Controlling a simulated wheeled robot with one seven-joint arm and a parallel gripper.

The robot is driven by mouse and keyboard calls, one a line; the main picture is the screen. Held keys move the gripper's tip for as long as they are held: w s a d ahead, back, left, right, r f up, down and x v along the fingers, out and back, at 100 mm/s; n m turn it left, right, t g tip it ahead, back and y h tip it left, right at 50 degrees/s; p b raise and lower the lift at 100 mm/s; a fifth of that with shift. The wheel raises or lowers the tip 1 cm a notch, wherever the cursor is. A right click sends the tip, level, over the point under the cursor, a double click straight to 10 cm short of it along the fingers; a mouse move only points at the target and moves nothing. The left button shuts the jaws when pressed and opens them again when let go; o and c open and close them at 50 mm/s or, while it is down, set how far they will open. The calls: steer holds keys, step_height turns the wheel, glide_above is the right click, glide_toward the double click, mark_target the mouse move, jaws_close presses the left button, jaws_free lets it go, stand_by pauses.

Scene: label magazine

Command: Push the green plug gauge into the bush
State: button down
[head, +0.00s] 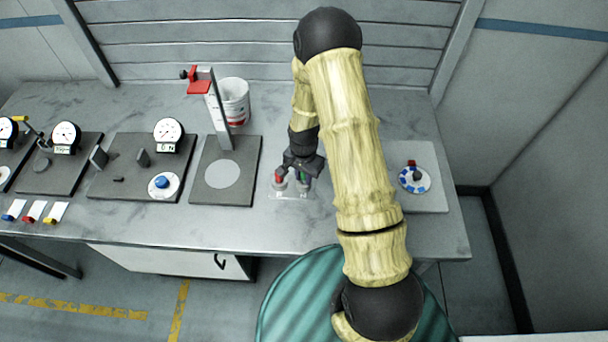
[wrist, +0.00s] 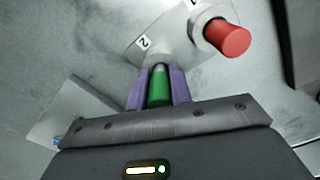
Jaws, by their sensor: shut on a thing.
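The green plug gauge (wrist: 159,88) is between the purple fingers of my gripper (wrist: 158,90) in the wrist view. Its grey end points toward a pale grey round holder at the label marked 2 (wrist: 144,44). I cannot tell whether the end is inside the holder. In the head view my gripper (head: 293,182) is low over a small pale plate (head: 288,195), partly hidden by my arm. A red-handled gauge (wrist: 228,38) stands beside the green one, at another label. I cannot make out for certain which part is the bush.
A grey plate (head: 430,198) at the right bears a blue-and-white round piece (head: 414,180). At the left are a stand with a red clamp (head: 200,87), a white bucket (head: 235,100), and dial gauges (head: 168,134) on dark plates. The front bench strip is mostly clear.

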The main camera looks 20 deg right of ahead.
steer(key=c, duration=1.2)
jaws_free()
steer(key=shift+o, duration=0.2)
steer(key=shift+r, duration=0.1)
step_height(320, 180, up, 17)
steer(key=b, duration=0.4)
steer(key=s+r+n+t, duration=0.2)
steer(key=s+n, duration=0.7)
steer(key=s, duration=0.5)
steer(key=shift+r+t, duration=0.3)
steer(key=shift+r, duration=0.35)
steer(key=shift+s, duration=0.1)
